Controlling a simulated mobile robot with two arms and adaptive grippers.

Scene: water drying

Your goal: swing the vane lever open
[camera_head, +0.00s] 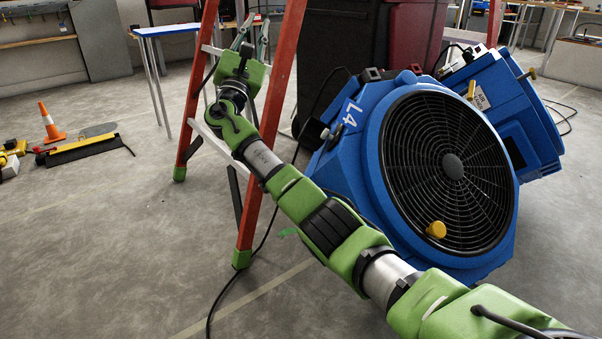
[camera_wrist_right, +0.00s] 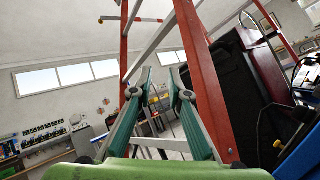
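A blue fan unit (camera_head: 345,135) marked L4 stands on the floor at centre right, its round black grille (camera_head: 452,170) facing me. I cannot tell which belongs to the vane lever. My right arm crosses in front of the fan's lower left. My right gripper (camera_head: 253,38) is up by the ladder, well left of the fan. In the right wrist view its two fingers (camera_wrist_right: 161,72) are apart with nothing between them. My left gripper is out of view.
An orange stepladder (camera_head: 272,110) stands close around my right gripper. A second blue unit (camera_head: 515,110) is behind the fan at right. A dark bin (camera_head: 335,55) stands behind. The floor at lower left is mostly clear, with a cable.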

